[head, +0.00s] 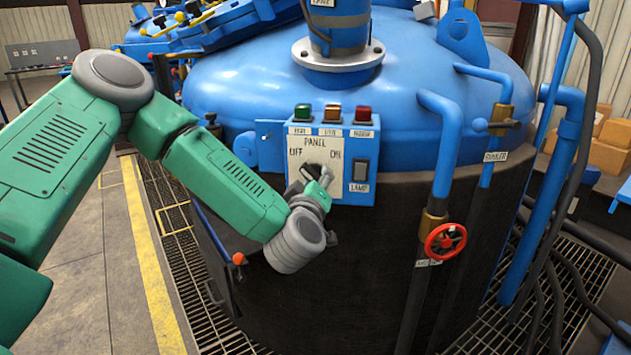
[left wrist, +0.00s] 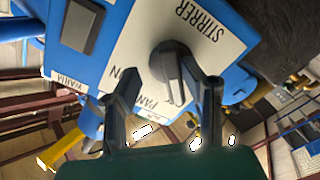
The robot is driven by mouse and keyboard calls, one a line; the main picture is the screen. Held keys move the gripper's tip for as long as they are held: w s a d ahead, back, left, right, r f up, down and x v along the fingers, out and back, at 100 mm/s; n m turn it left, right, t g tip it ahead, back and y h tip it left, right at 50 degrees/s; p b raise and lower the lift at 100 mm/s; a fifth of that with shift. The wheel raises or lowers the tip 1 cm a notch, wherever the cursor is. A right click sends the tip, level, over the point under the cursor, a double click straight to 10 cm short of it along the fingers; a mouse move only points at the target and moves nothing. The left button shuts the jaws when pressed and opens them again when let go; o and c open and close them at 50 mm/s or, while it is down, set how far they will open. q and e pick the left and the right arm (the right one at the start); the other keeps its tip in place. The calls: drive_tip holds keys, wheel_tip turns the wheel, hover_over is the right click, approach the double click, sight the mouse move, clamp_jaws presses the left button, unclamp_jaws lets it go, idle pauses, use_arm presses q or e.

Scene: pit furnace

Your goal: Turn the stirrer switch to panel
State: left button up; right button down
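The stirrer switch is a dark grey rotary knob (left wrist: 172,62) on a white plate. The plate is on the front of a blue control box (head: 365,190). In the head view, PANEL is printed above the knob, with OFF-like and ON-like words left and right. The left wrist view shows STIRRER on the opposite side from PANEL. My right gripper is not visible.
Green, orange and red buttons (head: 332,113) line the box top. A lamp rocker switch (head: 361,170) sits right of the plate. The box is mounted on a large blue and black vessel (head: 420,80). Pipes and a red valve wheel (head: 445,241) are to the right.

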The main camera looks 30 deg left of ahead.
sight(309, 177)
use_arm(q)
drive_tip(key=shift+w+a+r, duration=0.1)
drive_tip(key=shift+w+a, duration=0.1)
drive_tip(key=shift+w, duration=0.4)
drive_tip(key=a, duration=0.1)
drive_tip(key=a+f, duration=0.1)
drive_tip(key=a, duration=0.1)
drive_tip(key=shift+w, duration=0.15)
drive_tip(key=shift+a, duration=0.15)
drive_tip(key=shift+c, duration=0.4)
drive_tip(key=shift+d+r, duration=0.1)
drive_tip(key=shift+d, duration=0.15)
drive_tip(key=c, duration=0.6)
drive_tip(key=shift+d, duration=0.75)
clamp_jaws()
drive_tip(key=shift+a, duration=0.25)
